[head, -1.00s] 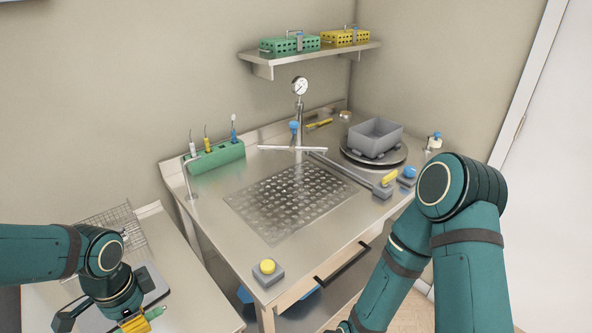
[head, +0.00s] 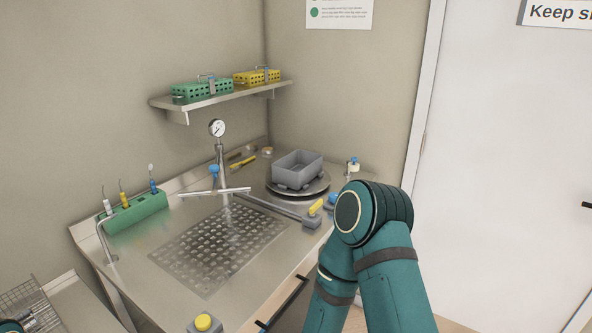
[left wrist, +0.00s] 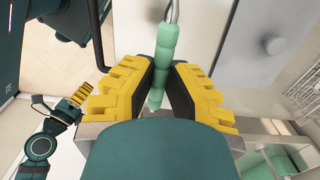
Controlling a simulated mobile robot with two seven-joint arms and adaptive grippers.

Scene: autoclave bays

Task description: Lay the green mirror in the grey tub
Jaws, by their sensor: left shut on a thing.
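My left gripper (left wrist: 160,88) is shut on the green mirror (left wrist: 164,62) in the left wrist view. The mirror's ribbed green handle lies between the yellow-backed black fingers, and its thin metal stem runs out of the top of the picture. Its mirror head is not seen. In the head view the grey tub (head: 298,168) is an open box on a round dark plate at the back right of the steel worktop. The left gripper is outside the head view, below left. My right gripper (left wrist: 80,94) shows small at the left of the left wrist view; its jaw opening is unclear.
A green rack (head: 135,211) with several thin tools stands at the worktop's left. A tap with a gauge (head: 217,129) and a crossbar (head: 215,192) rise behind the perforated plate (head: 215,248). Yellow-topped (head: 313,214) and blue-topped blocks sit before the tub. A shelf (head: 222,98) overhangs.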

